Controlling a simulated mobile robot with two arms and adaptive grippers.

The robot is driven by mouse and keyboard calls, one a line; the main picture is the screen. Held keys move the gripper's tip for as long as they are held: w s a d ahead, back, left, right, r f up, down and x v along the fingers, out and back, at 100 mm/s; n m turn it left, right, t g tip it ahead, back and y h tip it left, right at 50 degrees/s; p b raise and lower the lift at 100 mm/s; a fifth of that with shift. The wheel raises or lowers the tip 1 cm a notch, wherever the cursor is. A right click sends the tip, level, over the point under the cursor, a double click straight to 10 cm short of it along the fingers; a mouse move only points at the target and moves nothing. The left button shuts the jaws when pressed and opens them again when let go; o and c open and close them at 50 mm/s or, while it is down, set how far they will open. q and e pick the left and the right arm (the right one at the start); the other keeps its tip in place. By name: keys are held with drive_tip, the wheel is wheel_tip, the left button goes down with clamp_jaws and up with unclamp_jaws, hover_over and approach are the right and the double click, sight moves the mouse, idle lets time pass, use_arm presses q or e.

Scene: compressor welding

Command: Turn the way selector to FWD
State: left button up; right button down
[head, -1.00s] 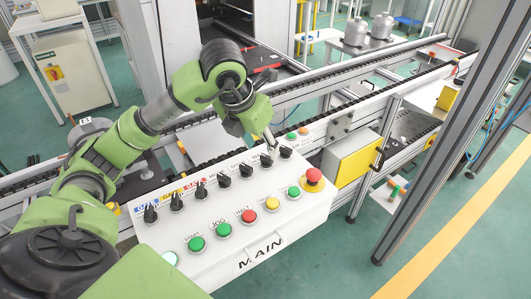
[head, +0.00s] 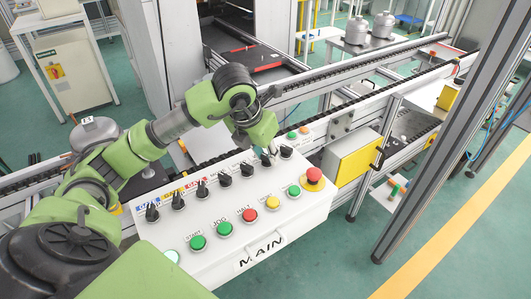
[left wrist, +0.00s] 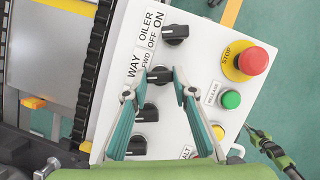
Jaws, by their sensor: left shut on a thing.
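The white control panel (head: 300,213) has a row of black selector knobs. The way selector (left wrist: 160,75) is the black knob beside the WAY and FWD labels in the left wrist view. My left gripper (left wrist: 160,78) has its two teal fingers on either side of this knob and is shut on it. In the head view the left gripper (head: 268,152) reaches down to the second knob from the right and partly hides it. The knob's exact pointing direction is hard to tell. My right gripper (left wrist: 258,136) shows small at the right edge of the left wrist view; its jaw state is unclear.
The oiler knob (left wrist: 175,34) is close beside the way selector. A red stop button (left wrist: 252,61) on a yellow base and several coloured push buttons stand on the panel. A conveyor rail (head: 340,102) runs behind it.

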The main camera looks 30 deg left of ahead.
use_arm(q)
drive_tip(key=shift+a+f+m+h+b, duration=0.15)
drive_tip(key=shift+m+h+b, duration=0.15)
drive_tip(key=shift+m+b, duration=0.65)
drive_tip(key=shift+m+h+b, duration=0.5)
drive_tip(key=shift+m+b, duration=0.3)
drive_tip(key=shift+m, duration=0.35)
drive_tip(key=shift+w+a+m+h+b, duration=0.1)
drive_tip(key=shift+m+h+b, duration=0.3)
drive_tip(key=shift+m, duration=0.7)
drive_tip(key=shift+m+g+h, duration=0.4)
drive_tip(key=shift+m+g, duration=0.1)
drive_tip(key=shift+m, duration=0.6)
drive_tip(key=o, duration=1.1)
